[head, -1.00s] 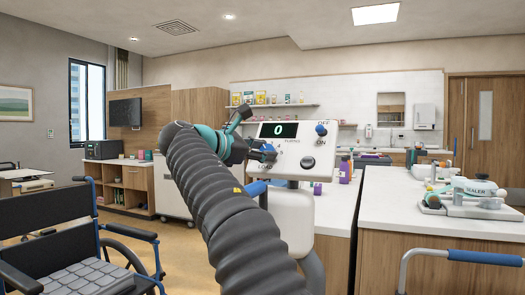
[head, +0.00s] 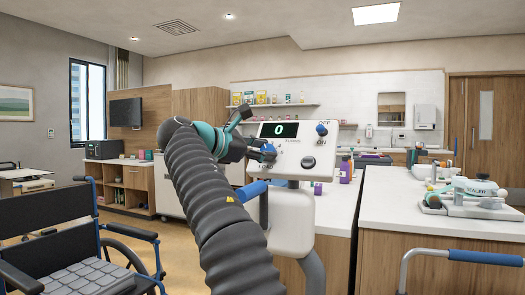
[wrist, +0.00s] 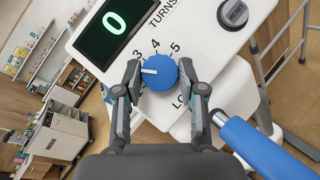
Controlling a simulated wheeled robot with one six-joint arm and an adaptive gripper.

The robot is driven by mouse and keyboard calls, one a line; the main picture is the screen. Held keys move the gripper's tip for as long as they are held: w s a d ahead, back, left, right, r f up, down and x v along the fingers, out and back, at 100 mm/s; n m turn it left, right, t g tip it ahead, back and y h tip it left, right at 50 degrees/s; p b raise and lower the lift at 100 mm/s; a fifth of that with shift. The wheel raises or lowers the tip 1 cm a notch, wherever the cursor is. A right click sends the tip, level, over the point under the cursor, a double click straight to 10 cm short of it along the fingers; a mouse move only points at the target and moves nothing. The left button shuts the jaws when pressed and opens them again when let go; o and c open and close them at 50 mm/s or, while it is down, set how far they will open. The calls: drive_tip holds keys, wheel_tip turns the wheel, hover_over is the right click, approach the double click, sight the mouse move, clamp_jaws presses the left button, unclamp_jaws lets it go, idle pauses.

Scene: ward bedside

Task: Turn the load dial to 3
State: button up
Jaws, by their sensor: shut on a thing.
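The load dial is a round blue knob with a white pointer line. In the wrist view the dial (wrist: 160,74) sits between the two fingertips of my gripper (wrist: 160,78), which is shut on it from both sides. The pointer points left in that view, a little below the printed 3; the left finger covers the scale there. The printed 4 and 5 show above the dial. In the head view the dial (head: 268,150) is partly hidden by my gripper (head: 262,150). The white console (head: 290,165) carries the dial; its display (head: 278,129) reads 0.
A blue-gripped handle (wrist: 255,148) runs close to the right finger. A wheelchair (head: 70,245) stands at left, and counters (head: 440,215) stand at right.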

drive_tip(key=o, duration=1.2)
drive_tip(key=shift+c, duration=0.2)
drive_tip(key=shift+d+n+t, duration=0.1)
drive_tip(key=shift+n+t, duration=0.4)
drive_tip(key=shift+n, duration=0.2)
